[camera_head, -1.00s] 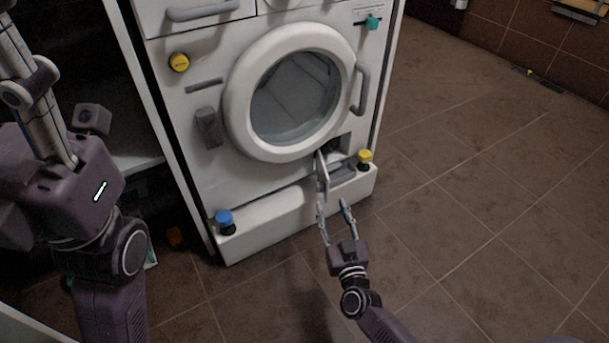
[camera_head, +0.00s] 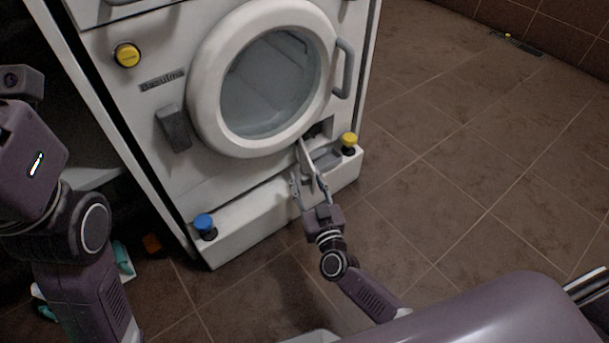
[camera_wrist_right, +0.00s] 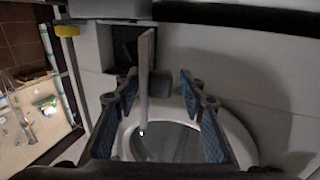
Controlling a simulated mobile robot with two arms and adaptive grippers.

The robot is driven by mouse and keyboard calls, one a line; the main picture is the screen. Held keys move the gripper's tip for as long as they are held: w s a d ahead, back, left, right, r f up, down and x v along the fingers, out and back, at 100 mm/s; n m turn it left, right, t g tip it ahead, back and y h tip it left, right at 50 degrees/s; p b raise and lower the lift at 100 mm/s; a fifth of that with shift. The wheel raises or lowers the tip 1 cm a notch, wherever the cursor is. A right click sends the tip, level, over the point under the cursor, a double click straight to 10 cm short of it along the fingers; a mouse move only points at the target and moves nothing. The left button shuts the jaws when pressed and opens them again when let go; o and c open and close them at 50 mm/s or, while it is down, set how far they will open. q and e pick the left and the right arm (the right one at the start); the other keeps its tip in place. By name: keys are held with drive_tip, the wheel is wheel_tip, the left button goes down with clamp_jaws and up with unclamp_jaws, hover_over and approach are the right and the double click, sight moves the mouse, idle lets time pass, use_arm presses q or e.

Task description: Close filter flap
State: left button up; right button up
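The filter flap (camera_head: 304,153) is a thin light panel at the lower right of the white washing machine (camera_head: 150,165). It stands open, sticking out from a dark recess (camera_head: 318,130) below the round door. My right gripper (camera_head: 307,180) is open at the flap. In the right wrist view the flap (camera_wrist_right: 146,85) shows nearly edge-on between the spread fingers (camera_wrist_right: 158,82), closer to the left finger. Gaps show on both sides, so no grip is visible; contact is unclear. My left arm is at the left of the head view; its fingers are out of frame.
The round door (camera_head: 200,105) with its grey handle (camera_head: 343,68) is above the flap. A yellow knob (camera_head: 349,141) and a blue knob (camera_head: 204,223) stand on the machine's protruding base (camera_head: 262,225).

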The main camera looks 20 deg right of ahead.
clamp_jaws()
idle(0.4)
